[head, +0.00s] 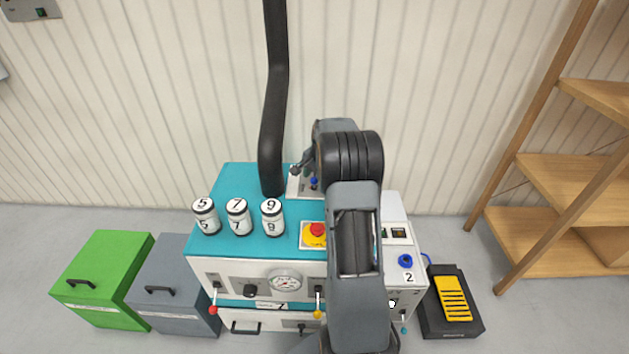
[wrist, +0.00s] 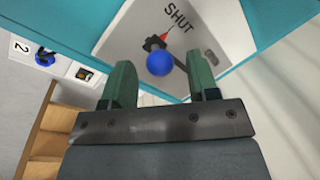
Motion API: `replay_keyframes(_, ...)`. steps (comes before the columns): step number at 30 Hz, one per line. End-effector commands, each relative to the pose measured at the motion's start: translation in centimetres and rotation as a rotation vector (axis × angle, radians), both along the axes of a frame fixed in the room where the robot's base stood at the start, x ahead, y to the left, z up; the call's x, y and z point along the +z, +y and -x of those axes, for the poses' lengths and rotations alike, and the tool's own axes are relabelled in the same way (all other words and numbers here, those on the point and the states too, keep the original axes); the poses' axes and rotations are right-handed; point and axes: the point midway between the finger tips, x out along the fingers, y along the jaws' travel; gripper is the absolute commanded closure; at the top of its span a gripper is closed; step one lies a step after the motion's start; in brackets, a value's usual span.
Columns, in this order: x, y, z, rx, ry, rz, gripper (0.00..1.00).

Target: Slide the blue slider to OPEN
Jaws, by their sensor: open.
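The blue slider's round blue knob (wrist: 159,62) stands on a white plate (wrist: 215,33) marked SHUT in the wrist view. A red pointer beside the knob points towards the word SHUT. A dark slot runs along the plate; no OPEN mark shows. In the head view the small blue knob (head: 314,183) shows at the back of the teal-topped machine, just left of my arm. My gripper (wrist: 161,72) is open, its two green fingers on either side of the knob in the picture. I cannot tell whether they touch it. My arm hides most of the gripper in the head view.
A thick black hose (head: 273,110) rises close left of the plate. White numbered cylinders (head: 238,216) and a red emergency button (head: 317,230) stand on the machine top (head: 240,180). A blue knob marked 2 (head: 405,261) is at right. Wooden shelves (head: 570,180) stand farther right.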

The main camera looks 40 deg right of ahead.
Motion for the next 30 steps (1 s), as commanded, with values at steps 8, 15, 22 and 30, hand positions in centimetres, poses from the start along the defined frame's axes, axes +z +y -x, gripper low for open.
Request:
replay_keyframes(8,-0.88,0.07,-0.18,0.0,-0.001,0.001,0.46)
replay_keyframes(15,-0.87,0.08,-0.18,0.001,-0.001,0.001,0.5)
replay_keyframes(22,-0.86,0.07,-0.17,0.0,-0.001,0.001,0.72)
replay_keyframes(30,-0.85,0.09,-0.19,0.0,-0.001,0.001,0.97)
